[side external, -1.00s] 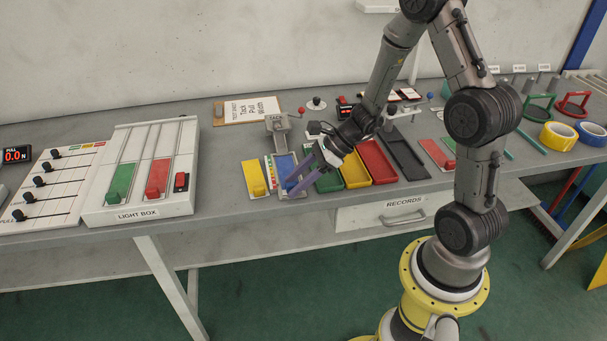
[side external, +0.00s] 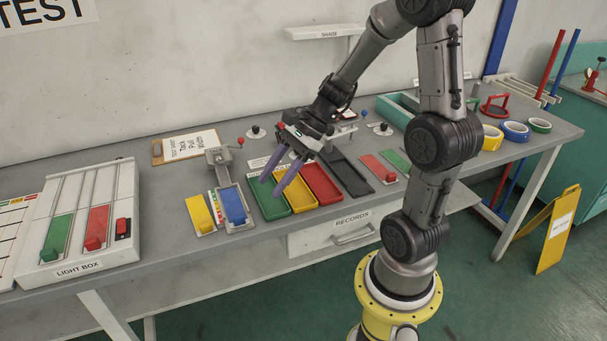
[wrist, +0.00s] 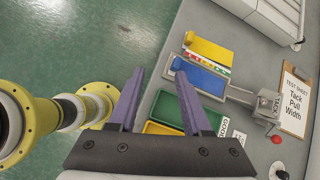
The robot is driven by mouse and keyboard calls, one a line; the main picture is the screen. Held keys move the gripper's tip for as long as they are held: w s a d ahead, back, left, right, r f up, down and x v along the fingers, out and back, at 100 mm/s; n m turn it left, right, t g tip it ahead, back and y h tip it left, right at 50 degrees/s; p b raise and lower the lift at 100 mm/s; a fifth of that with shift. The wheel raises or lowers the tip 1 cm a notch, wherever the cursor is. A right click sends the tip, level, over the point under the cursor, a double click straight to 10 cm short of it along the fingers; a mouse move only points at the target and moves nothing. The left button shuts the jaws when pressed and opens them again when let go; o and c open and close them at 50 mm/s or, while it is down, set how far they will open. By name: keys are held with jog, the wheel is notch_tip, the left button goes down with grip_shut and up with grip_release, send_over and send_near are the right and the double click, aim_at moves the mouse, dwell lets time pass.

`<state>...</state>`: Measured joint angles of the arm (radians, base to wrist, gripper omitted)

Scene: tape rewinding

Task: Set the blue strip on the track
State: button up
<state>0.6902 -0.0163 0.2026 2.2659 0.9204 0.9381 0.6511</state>
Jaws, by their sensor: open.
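The blue strip (side external: 233,206) lies flat along the grey track of the tack tester (side external: 220,162), with its raised blue end block toward the table's front edge. It also shows in the wrist view (wrist: 202,79), lined up with the tester's arm. My gripper (side external: 270,187) is open and empty, to the right of the strip and apart from it, above the green tray. In the wrist view the two purple fingers (wrist: 160,74) stand apart with nothing between them.
A yellow strip (side external: 200,214) lies left of the track, with a coloured scale between. Green (side external: 271,207), yellow (side external: 301,199) and red (side external: 322,185) trays stand right of it. The light box (side external: 78,222) is at the left.

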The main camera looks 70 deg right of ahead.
jog(key=s+a+r+n+h, duration=0.3)
jog(key=s+n, duration=0.3)
jog(key=n, duration=0.5)
jog(key=s+a+r+n+h, duration=0.3)
jog(key=s+r+n, duration=0.2)
jog(key=n, duration=0.7)
jog(key=shift+s+r+t, duration=0.3)
jog(key=shift+s, duration=0.8)
